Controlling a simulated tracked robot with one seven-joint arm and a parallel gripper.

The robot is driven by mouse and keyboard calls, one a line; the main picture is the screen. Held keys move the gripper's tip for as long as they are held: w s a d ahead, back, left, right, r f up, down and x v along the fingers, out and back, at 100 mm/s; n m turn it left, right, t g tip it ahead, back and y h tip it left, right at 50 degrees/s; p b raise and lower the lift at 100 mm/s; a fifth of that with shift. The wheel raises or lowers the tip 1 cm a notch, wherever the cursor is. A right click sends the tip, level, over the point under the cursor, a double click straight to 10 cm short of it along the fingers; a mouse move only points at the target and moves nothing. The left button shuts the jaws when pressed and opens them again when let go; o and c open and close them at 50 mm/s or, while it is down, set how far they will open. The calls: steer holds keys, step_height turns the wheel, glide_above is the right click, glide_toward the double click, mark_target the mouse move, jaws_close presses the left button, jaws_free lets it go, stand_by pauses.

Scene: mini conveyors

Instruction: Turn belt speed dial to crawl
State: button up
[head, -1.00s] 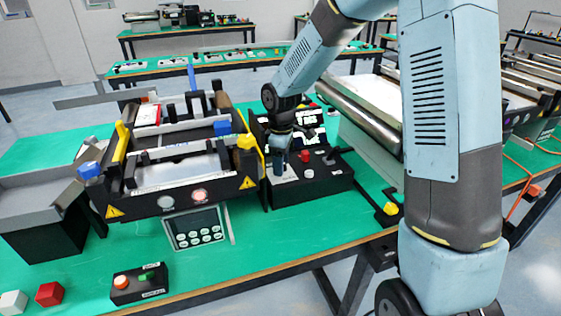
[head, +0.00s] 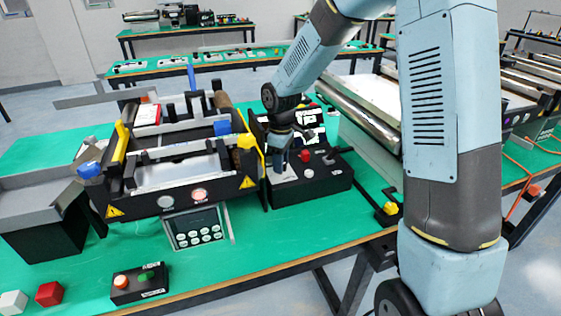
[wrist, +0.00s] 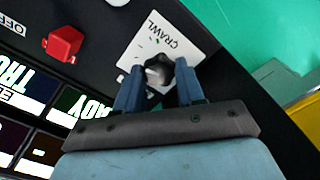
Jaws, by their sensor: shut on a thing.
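The belt speed dial (wrist: 158,72) is a dark knob on a white plate (wrist: 172,38) marked CRAWL, in the wrist view. My gripper (wrist: 159,78) is shut on the dial, with one blue finger on each side of it. In the head view my gripper (head: 281,162) reaches down to the left part of the black control box (head: 312,190), over the white plate. The dial itself is hidden there by the fingers. The pointer's exact setting cannot be told.
A red knob (wrist: 64,43) marked OFF and a white button sit on the same box. The small conveyor (head: 180,178) stands close on the left.

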steer(key=m, duration=1.1)
steer(key=shift+m, duration=0.3)
stand_by(0.4)
steer(key=o, duration=1)
steer(key=shift+o, duration=0.2)
steer(key=shift+r, duration=0.1)
step_height(320, 180, up, 14)
steer(key=shift+f, duration=0.2)
